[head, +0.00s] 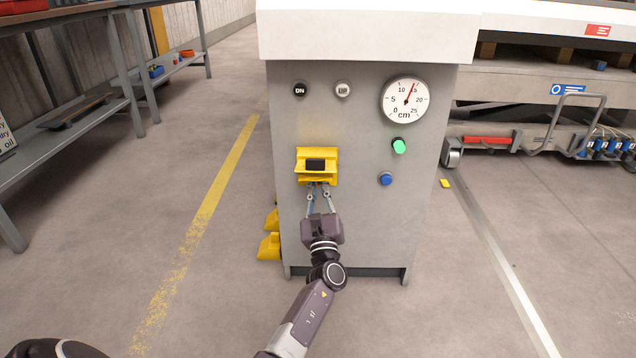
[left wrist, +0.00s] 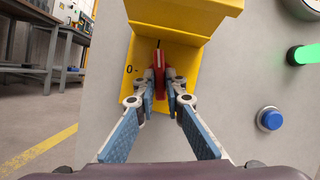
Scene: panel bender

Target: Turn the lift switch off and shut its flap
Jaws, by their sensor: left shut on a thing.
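The yellow switch box (head: 302,180) is on the front of the grey cabinet, and its flap (head: 328,153) stands raised above it. In the left wrist view the raised flap (left wrist: 195,15) juts out over the box's open yellow inside (left wrist: 185,58). A red switch handle (left wrist: 159,62) stands roughly upright there, with a "0" mark to its left. My left gripper (head: 319,187) reaches up from below, and its fingertips (left wrist: 160,88) are closed around the red handle, hiding part of it. My right gripper is not in view.
A green lamp (head: 399,146) glows right of the box, with a blue button (head: 385,179) below it. A dial gauge (head: 405,100) and DN (head: 300,89) and UP (head: 343,89) buttons sit above. Yellow pedals (head: 270,246) are at the cabinet's lower left.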

